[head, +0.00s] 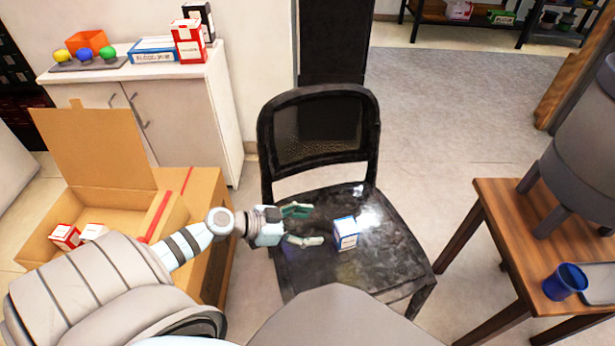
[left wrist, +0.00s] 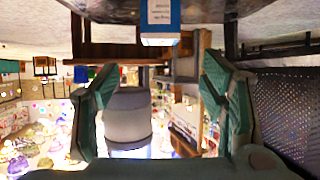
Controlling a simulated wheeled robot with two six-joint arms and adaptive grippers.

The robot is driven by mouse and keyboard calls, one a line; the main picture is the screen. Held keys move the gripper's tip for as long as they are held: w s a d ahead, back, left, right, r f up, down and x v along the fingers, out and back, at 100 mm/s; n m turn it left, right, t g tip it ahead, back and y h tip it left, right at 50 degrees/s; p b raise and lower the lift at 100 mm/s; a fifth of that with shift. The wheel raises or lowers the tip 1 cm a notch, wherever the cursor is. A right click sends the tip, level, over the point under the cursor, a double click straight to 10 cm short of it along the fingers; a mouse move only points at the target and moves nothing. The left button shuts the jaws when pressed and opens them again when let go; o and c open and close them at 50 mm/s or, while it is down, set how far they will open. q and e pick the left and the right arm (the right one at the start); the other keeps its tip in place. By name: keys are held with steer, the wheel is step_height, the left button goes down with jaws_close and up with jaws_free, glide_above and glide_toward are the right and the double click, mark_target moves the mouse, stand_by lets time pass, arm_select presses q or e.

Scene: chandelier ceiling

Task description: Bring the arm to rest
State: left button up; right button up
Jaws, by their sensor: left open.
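My left gripper (head: 305,226) is open and empty, reaching in from the left over the seat of the black chair (head: 300,265). Its two fingers point right, toward a small blue and white box (head: 346,234) that stands on the seat just beyond the fingertips, apart from them. In the left wrist view my open left gripper (left wrist: 160,95) shows its two green fingers spread wide. The box (left wrist: 160,22) shows there at the top, beyond the fingers. My right gripper is not in view.
An open cardboard box (head: 95,175) with red and white boxes stands at the left. Behind it is a white cabinet (head: 195,105) with boxes on top. A wooden table (head: 500,215) with a blue cup (head: 565,281) stands at the right. The floor (head: 440,120) behind the chair is clear.

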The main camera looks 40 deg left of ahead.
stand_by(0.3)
arm_select(q)
steer(key=s+a+f+n+y+p, duration=0.7)
steer(key=s+p, duration=0.3)
steer(key=p, duration=0.5)
steer(key=s+d+f+g+p, duration=0.2)
steer(key=s+d+g, duration=0.1)
steer(key=s, duration=0.5)
steer(key=s+d+f+g+p, duration=0.2)
steer(key=s+d+g, duration=0.1)
steer(key=s, duration=0.5)
steer(key=s+d+f+g+y+p, duration=0.1)
steer(key=s+d+f+g+p, duration=0.1)
steer(key=s, duration=0.7)
steer(key=shift+d+f+m+g, duration=0.15)
steer(key=shift+d+m+g, duration=0.15)
steer(key=shift+d+g, duration=0.5)
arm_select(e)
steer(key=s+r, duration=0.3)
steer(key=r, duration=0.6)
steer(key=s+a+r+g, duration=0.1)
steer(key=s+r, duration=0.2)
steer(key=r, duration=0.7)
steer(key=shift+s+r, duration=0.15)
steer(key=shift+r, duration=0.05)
